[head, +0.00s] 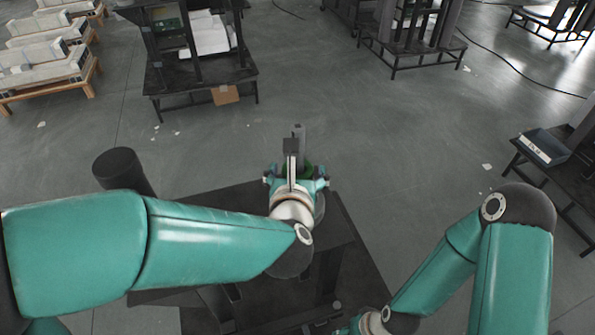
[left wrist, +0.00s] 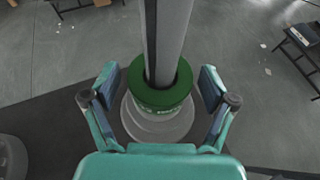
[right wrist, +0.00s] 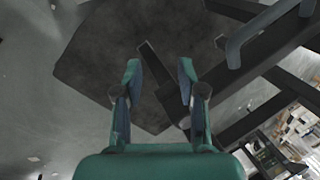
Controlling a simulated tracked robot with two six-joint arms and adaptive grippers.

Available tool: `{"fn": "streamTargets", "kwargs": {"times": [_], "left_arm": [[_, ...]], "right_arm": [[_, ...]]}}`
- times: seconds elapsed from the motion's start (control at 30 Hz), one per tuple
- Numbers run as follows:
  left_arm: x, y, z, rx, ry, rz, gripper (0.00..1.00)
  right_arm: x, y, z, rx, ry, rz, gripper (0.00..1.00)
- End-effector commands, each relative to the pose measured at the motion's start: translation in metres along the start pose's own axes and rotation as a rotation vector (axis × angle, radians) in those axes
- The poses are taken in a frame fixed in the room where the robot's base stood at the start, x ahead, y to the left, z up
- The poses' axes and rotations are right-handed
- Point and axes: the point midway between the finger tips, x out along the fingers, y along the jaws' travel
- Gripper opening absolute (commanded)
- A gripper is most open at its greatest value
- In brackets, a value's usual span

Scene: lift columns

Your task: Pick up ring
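The green ring (left wrist: 137,76) sits around a grey upright column (left wrist: 172,40), low down, above a round grey base (left wrist: 158,128) in the left wrist view. In the head view only a bit of the ring's green (head: 309,170) shows behind my left gripper (head: 297,178). My left gripper (left wrist: 158,85) is open, with one finger on each side of the ring and a small gap visible on both sides. My right gripper (right wrist: 160,77) is open and empty, over a dark flat surface; in the head view its fingers are cut off at the bottom edge.
The column stands at the far edge of a dark table (head: 340,230). A dark cylinder (head: 122,170) stands to the left. A dark rack (head: 200,65) and another stand (head: 410,40) are farther back, and a bench (head: 545,147) is at the right. Grey floor between them is open.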

Motion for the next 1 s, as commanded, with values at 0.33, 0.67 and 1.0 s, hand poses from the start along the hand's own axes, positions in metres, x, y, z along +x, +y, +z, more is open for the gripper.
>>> {"fn": "streamTargets", "kwargs": {"times": [0.33,0.67,1.0], "left_arm": [[0.0,-0.001,0.0,0.0,0.0,-0.001,0.2],[-0.001,-0.001,0.003,0.0,-0.002,-0.002,0.17],[-0.012,-0.001,0.03,-0.004,-0.005,-0.003,0.17]], "right_arm": [[0.0,0.0,0.0,0.0,0.0,0.0,0.4],[0.0,0.0,0.0,0.0,0.0,0.0,0.4],[-0.005,-0.002,0.0,0.0,0.0,0.0,0.4]]}}
